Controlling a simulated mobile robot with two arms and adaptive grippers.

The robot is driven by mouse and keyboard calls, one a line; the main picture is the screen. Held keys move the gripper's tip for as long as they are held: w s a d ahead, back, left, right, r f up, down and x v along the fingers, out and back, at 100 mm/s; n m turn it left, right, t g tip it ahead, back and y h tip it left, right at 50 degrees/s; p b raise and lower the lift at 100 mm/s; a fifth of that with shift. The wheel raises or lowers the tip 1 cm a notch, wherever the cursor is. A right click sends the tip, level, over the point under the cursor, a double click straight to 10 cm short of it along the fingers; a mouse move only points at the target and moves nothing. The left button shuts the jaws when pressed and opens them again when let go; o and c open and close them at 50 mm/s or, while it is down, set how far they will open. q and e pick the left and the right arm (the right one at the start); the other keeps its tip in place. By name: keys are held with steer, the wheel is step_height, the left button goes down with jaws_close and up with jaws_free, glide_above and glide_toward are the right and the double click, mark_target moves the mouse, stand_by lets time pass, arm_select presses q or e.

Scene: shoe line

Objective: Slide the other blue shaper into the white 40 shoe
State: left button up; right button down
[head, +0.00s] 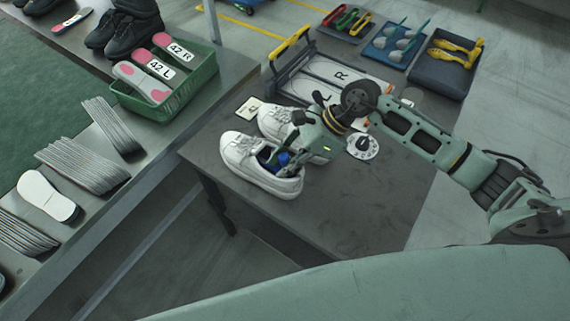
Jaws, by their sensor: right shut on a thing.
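Two white shoes stand side by side on the dark table: the nearer shoe (245,160) and the farther shoe (278,120), which is partly hidden behind my right arm. My right gripper (289,161) points down over the opening of the nearer shoe. It is shut on a blue shaper (283,158), which shows as blue patches at the shoe's opening. How deep the shaper sits is hidden by the gripper and the shoe's side. Whether the farther shoe holds a shaper cannot be told. My left gripper is not in view.
Trays with red-green, blue-grey and yellow shapers stand at the back. A green crate (205,87) holds insoles at left. The table's front right is clear.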

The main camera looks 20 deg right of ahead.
stand_by(0.4)
steer(key=c, duration=1.5)
jaws_free()
steer(key=shift+c, duration=0.2)
steer(key=shift+f, duration=0.1)
steer(key=shift+r, duration=0.2)
steer(key=shift+r+p, duration=0.5)
steer(key=shift+r, duration=0.85)
steer(key=shift+r+p, duration=1.65)
steer(key=shift+r, duration=1.9)
